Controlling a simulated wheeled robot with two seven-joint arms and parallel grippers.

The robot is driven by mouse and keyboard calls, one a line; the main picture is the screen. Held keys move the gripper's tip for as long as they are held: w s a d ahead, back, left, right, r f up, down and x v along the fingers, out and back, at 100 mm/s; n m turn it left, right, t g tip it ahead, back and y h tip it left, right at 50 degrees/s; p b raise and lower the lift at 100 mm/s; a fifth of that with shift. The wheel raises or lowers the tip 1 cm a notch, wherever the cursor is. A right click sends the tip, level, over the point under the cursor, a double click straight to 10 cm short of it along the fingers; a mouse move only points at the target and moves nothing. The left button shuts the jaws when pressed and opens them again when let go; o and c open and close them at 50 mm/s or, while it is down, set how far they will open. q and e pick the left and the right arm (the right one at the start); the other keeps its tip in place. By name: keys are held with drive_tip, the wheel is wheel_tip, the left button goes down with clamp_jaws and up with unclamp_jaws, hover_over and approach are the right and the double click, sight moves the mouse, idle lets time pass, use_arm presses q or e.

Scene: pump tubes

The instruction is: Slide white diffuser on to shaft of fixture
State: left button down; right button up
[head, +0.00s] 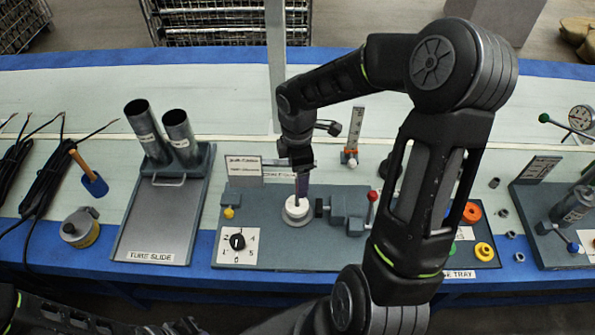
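The white diffuser (297,212) is a round white piece low on the grey fixture (270,250), at the foot of a thin upright shaft (297,186). It appears to sit around the shaft, but whether it is fully seated I cannot tell. My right gripper (301,168) hangs just above the diffuser, at the upper part of the shaft. It is dark and small here, and its fingers partly hide the shaft, so its opening is unclear. My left gripper (178,327) is at the bottom edge, partly cut off, away from the fixture.
A grey clamp with a red-knobbed lever (372,196) stands right of the shaft. A dial plate (238,243) is at the fixture's front left. The tube slide (158,225) with two metal tubes is left. A parts tray (470,254) with coloured rings is right, partly behind my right arm.

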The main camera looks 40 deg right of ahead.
wheel_tip(320, 180, up, 8)
drive_tip(key=shift+f, duration=0.1)
idle(0.6)
idle(1.3)
